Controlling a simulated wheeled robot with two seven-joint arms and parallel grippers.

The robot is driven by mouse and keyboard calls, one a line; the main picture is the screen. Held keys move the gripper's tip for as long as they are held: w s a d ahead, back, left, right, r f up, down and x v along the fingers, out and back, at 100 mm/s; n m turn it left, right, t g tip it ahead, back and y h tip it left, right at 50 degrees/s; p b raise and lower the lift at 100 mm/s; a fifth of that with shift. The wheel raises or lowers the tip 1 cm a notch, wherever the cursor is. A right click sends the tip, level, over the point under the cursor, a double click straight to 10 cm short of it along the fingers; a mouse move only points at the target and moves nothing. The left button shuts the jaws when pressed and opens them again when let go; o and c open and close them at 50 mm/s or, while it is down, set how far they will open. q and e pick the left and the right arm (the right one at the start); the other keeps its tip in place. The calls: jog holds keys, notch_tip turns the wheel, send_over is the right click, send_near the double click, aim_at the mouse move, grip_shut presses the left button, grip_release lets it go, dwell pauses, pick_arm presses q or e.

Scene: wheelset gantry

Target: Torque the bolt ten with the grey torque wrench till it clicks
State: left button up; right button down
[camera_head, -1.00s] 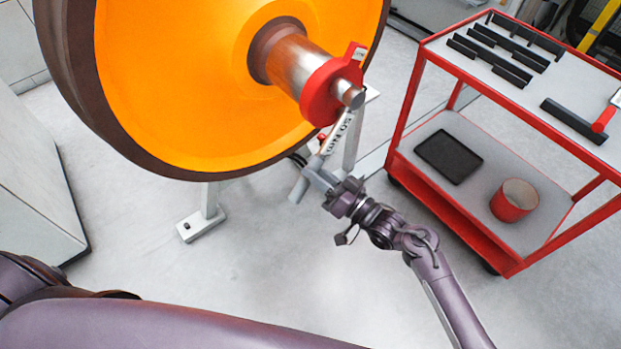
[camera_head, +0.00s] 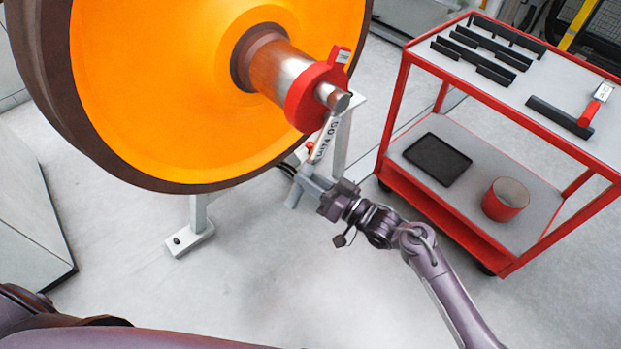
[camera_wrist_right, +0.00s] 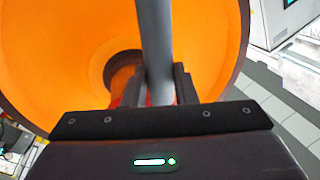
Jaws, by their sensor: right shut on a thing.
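The torque wrench (camera_head: 325,138), a pale bar marked in Nm with a grey handle, hangs down from the end of the axle (camera_head: 283,72). Its upper end meets the axle end by the red collar (camera_head: 308,95). My right gripper (camera_head: 318,187) is shut on the wrench's grey handle, below the axle. In the right wrist view the grey handle (camera_wrist_right: 155,45) stands upright between the fingers. Bolt ten cannot be made out; the wrench's head and the collar cover that spot. My left gripper is out of view.
The large orange wheel (camera_head: 170,90) fills the upper left. A red cart (camera_head: 395,125) stands at the right, with black bars (camera_head: 560,117) and a red-handled tool (camera_head: 596,103) on top. Its lower shelf holds a black tray (camera_head: 437,159) and red bin (camera_head: 505,199).

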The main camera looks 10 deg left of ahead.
jog(key=s+a+r+m+p, duration=0.1)
jog(key=s+r+m+p, duration=0.1)
jog(key=p, duration=0.1)
jog(key=shift+s+a+t, duration=0.15)
jog(key=shift+a+t, duration=0.2)
jog(key=shift+t, duration=0.05)
jog(key=s+r+m+p, duration=0.1)
jog(key=s+a+r+m+p, duration=0.1)
jog(key=m+p, duration=0.1)
jog(key=shift+a+r+t, duration=0.2)
jog(key=shift+t, duration=0.2)
